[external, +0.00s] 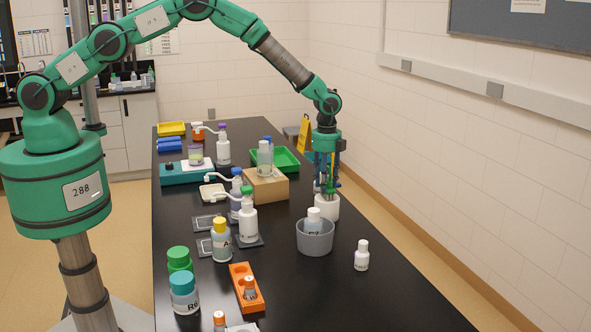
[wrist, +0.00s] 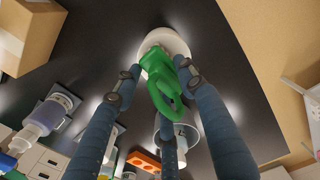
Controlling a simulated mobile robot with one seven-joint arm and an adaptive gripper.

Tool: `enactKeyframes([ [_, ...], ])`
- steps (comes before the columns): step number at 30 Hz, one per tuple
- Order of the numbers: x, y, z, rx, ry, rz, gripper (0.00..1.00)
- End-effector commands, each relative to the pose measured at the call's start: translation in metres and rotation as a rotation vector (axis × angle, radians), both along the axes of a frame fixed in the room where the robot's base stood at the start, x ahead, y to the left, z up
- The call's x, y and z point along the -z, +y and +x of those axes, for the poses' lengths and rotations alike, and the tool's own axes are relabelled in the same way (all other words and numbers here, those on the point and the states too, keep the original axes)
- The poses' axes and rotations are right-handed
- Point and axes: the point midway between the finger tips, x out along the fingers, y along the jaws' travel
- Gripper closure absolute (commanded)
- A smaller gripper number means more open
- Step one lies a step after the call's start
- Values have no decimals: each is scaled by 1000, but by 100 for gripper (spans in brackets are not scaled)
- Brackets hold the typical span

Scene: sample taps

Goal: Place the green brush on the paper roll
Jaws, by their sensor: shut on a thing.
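The green brush (wrist: 162,82) is between the blue fingers of my gripper (wrist: 160,76), which is shut on it. In the external view my gripper (external: 327,184) points straight down over the white paper roll (external: 326,208), and a bit of green shows between the fingers. In the wrist view the paper roll (wrist: 179,44) lies behind the brush, which covers part of it. The brush's lower end is at or just above the roll's top; I cannot tell whether they touch.
A grey bucket (external: 315,239) with a white bottle stands just in front of the roll. A cardboard box (external: 266,187) and a green tray (external: 286,160) are to the left and behind. A small white bottle (external: 361,256) stands at the right. The black bench (external: 400,295) is clear at the front right.

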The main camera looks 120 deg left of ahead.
Motion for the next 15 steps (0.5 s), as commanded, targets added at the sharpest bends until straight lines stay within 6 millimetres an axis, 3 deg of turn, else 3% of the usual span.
enactKeyframes([
  [4,3,0,0,0,0,0,91],
  [5,4,0,0,0,0,0,58],
  [7,3,0,0,0,0,0,44],
  [15,3,0,0,0,0,0,41],
])
